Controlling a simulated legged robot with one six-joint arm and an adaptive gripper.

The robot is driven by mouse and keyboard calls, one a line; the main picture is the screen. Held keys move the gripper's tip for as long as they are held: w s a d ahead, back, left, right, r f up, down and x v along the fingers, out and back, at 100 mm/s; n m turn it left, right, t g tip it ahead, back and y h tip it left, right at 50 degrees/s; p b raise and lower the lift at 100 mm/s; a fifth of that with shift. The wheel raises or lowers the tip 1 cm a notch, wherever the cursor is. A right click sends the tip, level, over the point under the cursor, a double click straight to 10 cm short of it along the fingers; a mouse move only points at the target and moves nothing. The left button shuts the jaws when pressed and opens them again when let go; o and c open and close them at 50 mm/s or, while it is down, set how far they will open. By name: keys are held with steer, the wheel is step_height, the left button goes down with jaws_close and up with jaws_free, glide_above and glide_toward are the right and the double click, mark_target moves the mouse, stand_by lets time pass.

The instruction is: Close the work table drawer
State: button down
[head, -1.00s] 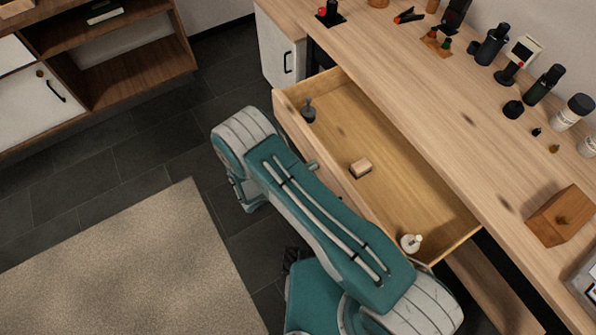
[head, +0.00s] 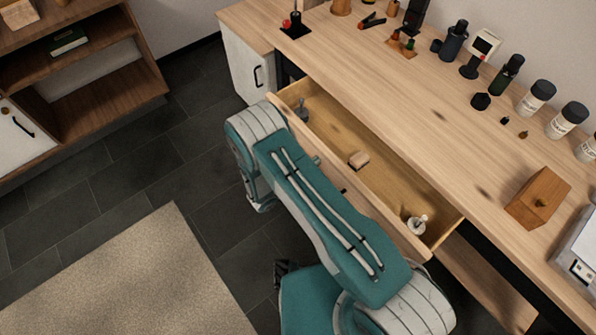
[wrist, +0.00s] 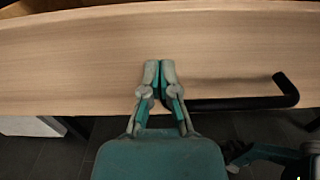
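The work table drawer (head: 388,187) stands partly open under the light wood work table (head: 420,110) in the head view. It holds a small grey item (head: 301,111), a beige block (head: 359,160) and a white item (head: 417,225). In the wrist view its wooden front (wrist: 75,65) spans the picture, with a black handle (wrist: 245,102) at right. My gripper (wrist: 159,68) has its fingertips together against or just before the front, at the handle's left end. The fingers hide that end of the handle. In the head view my arm hides the gripper.
Bottles, jars and tools line the back of the table top, with a wooden box (head: 538,199) at right. A white cabinet (head: 247,70) stands left of the drawer. A brown shelf unit (head: 150,80) and a rug (head: 130,275) lie to the left, with bare dark floor between.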

mark_target(331, 151)
steer(key=x, duration=2)
steer(key=shift+w+d, duration=0.1)
steer(key=shift+d, duration=0.1)
steer(key=shift+w+d, duration=0.2)
steer(key=shift+w, duration=0.1)
steer(key=shift+d, duration=0.1)
steer(key=shift+s+a, duration=0.1)
steer(key=shift+a, duration=0.2)
steer(key=v, duration=1.3)
steer(key=shift+a, duration=0.15)
steer(key=shift+s+a, duration=0.15)
steer(key=shift+s, duration=0.1)
